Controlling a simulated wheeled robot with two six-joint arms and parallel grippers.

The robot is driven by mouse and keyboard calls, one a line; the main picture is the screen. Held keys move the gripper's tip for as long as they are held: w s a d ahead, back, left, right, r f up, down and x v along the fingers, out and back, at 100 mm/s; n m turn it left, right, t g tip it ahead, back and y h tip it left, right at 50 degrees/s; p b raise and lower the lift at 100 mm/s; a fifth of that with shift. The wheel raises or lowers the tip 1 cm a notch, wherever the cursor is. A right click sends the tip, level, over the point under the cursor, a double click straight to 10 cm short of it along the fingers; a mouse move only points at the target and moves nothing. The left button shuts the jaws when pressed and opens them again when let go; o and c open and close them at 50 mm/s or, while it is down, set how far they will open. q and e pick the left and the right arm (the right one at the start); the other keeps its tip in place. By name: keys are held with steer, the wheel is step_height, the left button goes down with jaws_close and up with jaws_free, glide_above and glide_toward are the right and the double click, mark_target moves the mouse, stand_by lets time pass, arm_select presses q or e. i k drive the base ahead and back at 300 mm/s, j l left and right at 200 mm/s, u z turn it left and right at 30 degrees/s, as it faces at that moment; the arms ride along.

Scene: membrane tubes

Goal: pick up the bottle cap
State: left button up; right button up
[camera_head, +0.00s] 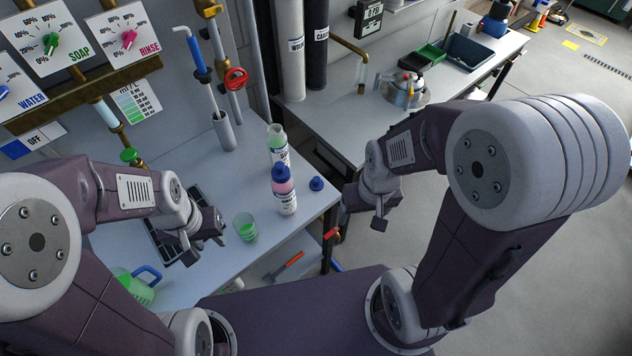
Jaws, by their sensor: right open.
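A small blue bottle cap (316,183) lies on the white table near its right edge, just right of the bottles. A bottle with pink liquid and a blue cap (285,190) stands upright beside it. Behind that stands a clear bottle with green liquid (276,142), with no cap visible on its top. My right gripper (362,215) is open and empty, to the right of the loose cap and past the table edge, apart from it. My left gripper (203,241) looks open and empty, over the table left of the green cup.
A cup of green liquid (245,228) stands between my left gripper and the bottles. A jug with a blue handle (138,285) is at lower left. A dark grated tray (165,235) lies behind my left gripper. Pipes and a red valve (236,79) stand at the back.

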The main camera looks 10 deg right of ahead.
mark_target(316, 184)
steer(key=i+l+u, duration=0.1)
steer(key=l+u, duration=0.55)
steer(key=u, duration=0.15)
steer(key=l+u, duration=0.7)
steer(key=u, duration=0.15)
steer(key=k+l+u, duration=0.1)
steer(key=l+u, duration=0.3)
steer(key=j, duration=0.1)
